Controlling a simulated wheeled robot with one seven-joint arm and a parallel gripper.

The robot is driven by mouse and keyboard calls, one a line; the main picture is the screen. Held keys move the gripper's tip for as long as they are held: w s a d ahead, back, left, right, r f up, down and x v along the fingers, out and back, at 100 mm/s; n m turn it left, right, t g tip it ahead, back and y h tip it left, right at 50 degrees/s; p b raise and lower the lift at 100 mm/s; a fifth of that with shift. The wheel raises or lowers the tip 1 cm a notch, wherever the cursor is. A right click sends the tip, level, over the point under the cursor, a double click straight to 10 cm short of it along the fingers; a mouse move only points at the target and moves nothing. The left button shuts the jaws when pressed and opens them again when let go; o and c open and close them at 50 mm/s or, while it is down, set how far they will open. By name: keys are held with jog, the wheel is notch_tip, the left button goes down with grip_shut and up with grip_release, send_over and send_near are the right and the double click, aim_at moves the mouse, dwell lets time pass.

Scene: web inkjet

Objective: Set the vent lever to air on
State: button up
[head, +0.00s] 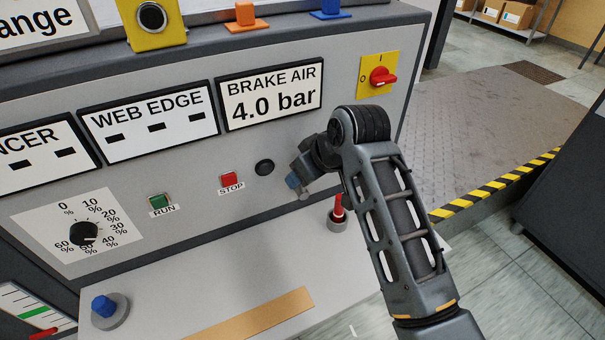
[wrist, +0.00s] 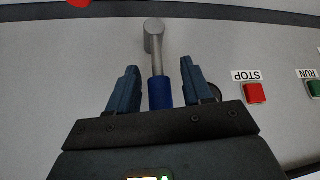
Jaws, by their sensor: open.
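The vent lever shows in the wrist view as a grey metal arm with a round hub (wrist: 153,35) and a blue grip (wrist: 160,94). It is mounted on the light grey panel. In this upside-down view the hub is at the top and the grip lies below it. My gripper (wrist: 160,66) is open, one finger on each side of the lever, with the blue grip between them; I cannot tell whether either finger touches it. In the head view my gripper (head: 297,178) is at the panel, right of the black round button (head: 264,168), and largely hides the lever.
The red STOP button (head: 229,179) and green RUN button (head: 160,201) are left of my gripper. A small red lever (head: 338,208) stands on the ledge (head: 250,255) below. A red rotary switch (head: 382,76) and BRAKE AIR display (head: 270,95) are above.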

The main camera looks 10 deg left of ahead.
jog(key=v, duration=0.6)
jog(key=shift+r, duration=0.2)
jog(key=shift+s+d, duration=0.1)
jog(key=s+d+f+m+t, duration=0.1)
jog(key=s+d+f, duration=0.2)
jog(key=s+f, duration=0.2)
jog(key=s+d+f+m+t, duration=0.2)
jog(key=s+d+f, duration=0.2)
jog(key=s+f, duration=0.1)
jog(key=s+d+f+m+t, duration=0.1)
jog(key=s+d+f+m, duration=0.1)
jog(key=s+f, duration=0.3)
jog(key=shift+s+d+f, duration=0.15)
jog(key=shift+d, duration=0.25)
jog(key=shift+s+d+f, duration=0.1)
jog(key=shift+d+f, duration=0.1)
jog(key=shift+d, duration=0.15)
jog(key=s+d+r+m+t+h, duration=0.1)
jog(key=s+d+m+t+h, duration=0.1)
jog(key=s+d, duration=0.5)
jog(key=s+d+r+m+t+h, duration=0.15)
jog(key=s+d, duration=0.25)
jog(key=s, duration=0.8)
jog(key=s+d+r+m+t+h, duration=0.1)
jog(key=s+d+r, duration=0.3)
jog(key=s+r, duration=0.7)
jog(key=shift+r+t, duration=0.55)
jog(key=shift+t, duration=0.3)
